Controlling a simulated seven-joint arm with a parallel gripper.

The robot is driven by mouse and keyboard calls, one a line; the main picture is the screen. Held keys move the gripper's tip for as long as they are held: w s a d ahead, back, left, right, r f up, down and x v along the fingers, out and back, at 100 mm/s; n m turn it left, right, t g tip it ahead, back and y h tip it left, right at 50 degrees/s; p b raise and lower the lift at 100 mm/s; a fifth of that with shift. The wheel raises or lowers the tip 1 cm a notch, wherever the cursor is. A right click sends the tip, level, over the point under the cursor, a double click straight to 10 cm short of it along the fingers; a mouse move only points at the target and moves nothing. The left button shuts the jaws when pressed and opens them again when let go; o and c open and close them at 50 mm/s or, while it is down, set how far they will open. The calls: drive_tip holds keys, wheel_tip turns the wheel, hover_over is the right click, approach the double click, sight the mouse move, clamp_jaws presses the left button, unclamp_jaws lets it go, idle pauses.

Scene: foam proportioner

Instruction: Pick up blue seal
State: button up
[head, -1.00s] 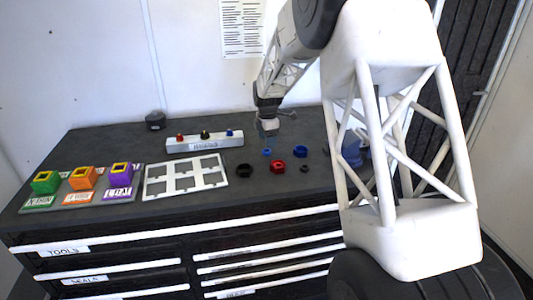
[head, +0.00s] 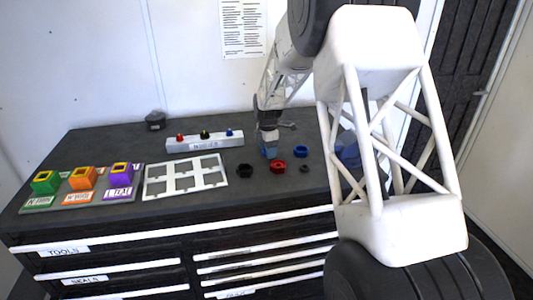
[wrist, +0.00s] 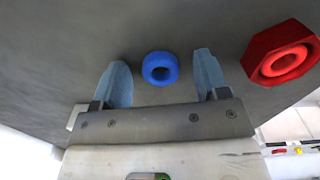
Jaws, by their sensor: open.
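The blue seal (wrist: 160,68) is a small blue ring lying flat on the dark bench top. In the wrist view it sits between the two light-blue fingertips of my gripper (wrist: 161,82), with a gap on each side. My gripper is open and empty. In the head view my gripper (head: 269,152) is low over the bench, and its fingers hide the blue seal there.
A red hex nut (wrist: 282,56) is close to the right finger; it also shows in the head view (head: 278,166). A larger blue nut (head: 301,151), a black nut (head: 245,170) and a small dark ring (head: 304,168) lie nearby. A white grid frame (head: 186,177) is left.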

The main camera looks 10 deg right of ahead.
drive_tip(key=shift+c, duration=0.3)
drive_tip(key=c, duration=0.9)
drive_tip(key=shift+r, duration=0.1)
drive_tip(key=shift+c, duration=0.2)
drive_tip(key=shift+r, duration=0.8)
drive_tip(key=shift+s+r, duration=0.15)
drive_tip(key=shift+r, duration=0.8)
drive_tip(key=s, duration=0.5)
drive_tip(key=s+r, duration=0.1)
drive_tip(key=s, duration=0.9)
drive_tip(key=shift+s+a+r, duration=0.15)
drive_tip(key=shift+s, duration=0.2)
drive_tip(key=w+d+r, duration=0.2)
drive_tip(key=w+d, duration=0.4)
drive_tip(key=w+d+r, duration=0.2)
drive_tip(key=w+d, duration=0.5)
drive_tip(key=shift+d+r, duration=0.25)
